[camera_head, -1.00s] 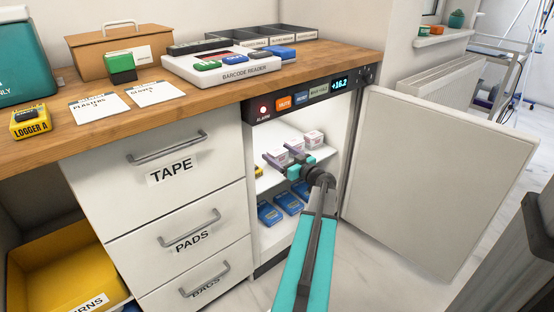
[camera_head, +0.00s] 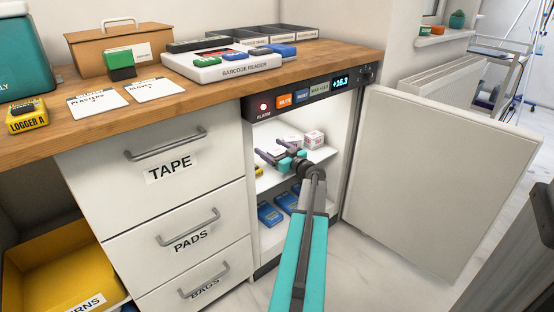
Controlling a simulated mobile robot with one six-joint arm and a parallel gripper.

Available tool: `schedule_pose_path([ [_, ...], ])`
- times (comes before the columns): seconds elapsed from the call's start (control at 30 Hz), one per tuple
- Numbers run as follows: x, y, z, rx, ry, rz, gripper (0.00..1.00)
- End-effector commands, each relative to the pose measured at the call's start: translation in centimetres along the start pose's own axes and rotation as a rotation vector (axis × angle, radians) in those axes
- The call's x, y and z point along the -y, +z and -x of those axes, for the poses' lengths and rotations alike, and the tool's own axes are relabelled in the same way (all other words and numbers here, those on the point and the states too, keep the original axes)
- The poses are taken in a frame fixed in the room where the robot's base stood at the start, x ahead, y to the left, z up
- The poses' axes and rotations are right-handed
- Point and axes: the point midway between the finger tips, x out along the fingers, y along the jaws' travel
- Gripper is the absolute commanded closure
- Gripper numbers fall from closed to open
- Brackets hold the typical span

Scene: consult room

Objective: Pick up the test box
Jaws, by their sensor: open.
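Small white boxes with pinkish markings stand on the upper shelf of the open fridge; the clearest is the right-hand box (camera_head: 314,140). Another white box (camera_head: 293,142) is partly hidden behind my gripper, and a third shows between the fingers. I cannot read their labels, so I cannot tell which is the test box. I see no clear contact.
Blue boxes (camera_head: 270,214) lie on the lower shelf, and a yellow item (camera_head: 259,171) sits at the upper shelf's left. The fridge door (camera_head: 440,190) stands open to the right. The control panel (camera_head: 310,93) and worktop (camera_head: 210,88) lie above the opening; drawers (camera_head: 150,185) stand left.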

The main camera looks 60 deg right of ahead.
Motion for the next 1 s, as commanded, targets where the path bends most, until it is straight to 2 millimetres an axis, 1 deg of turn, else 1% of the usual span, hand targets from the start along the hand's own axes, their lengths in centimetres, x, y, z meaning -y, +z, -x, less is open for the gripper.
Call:
schedule_pose_path([
  [0.37, -0.05, 0.0, 0.08, 0.0, 0.001, 0.0, 0.2],
  [0.4, -0.06, 0.0, 0.08, 0.0, 0.001, 0.0, 0.21],
  [0.67, -0.08, 0.01, 0.11, 0.0, 0.001, 0.0, 0.65],
  [1.0, -0.11, -0.28, 0.13, 0.0, 0.002, 0.0, 0.66],
])
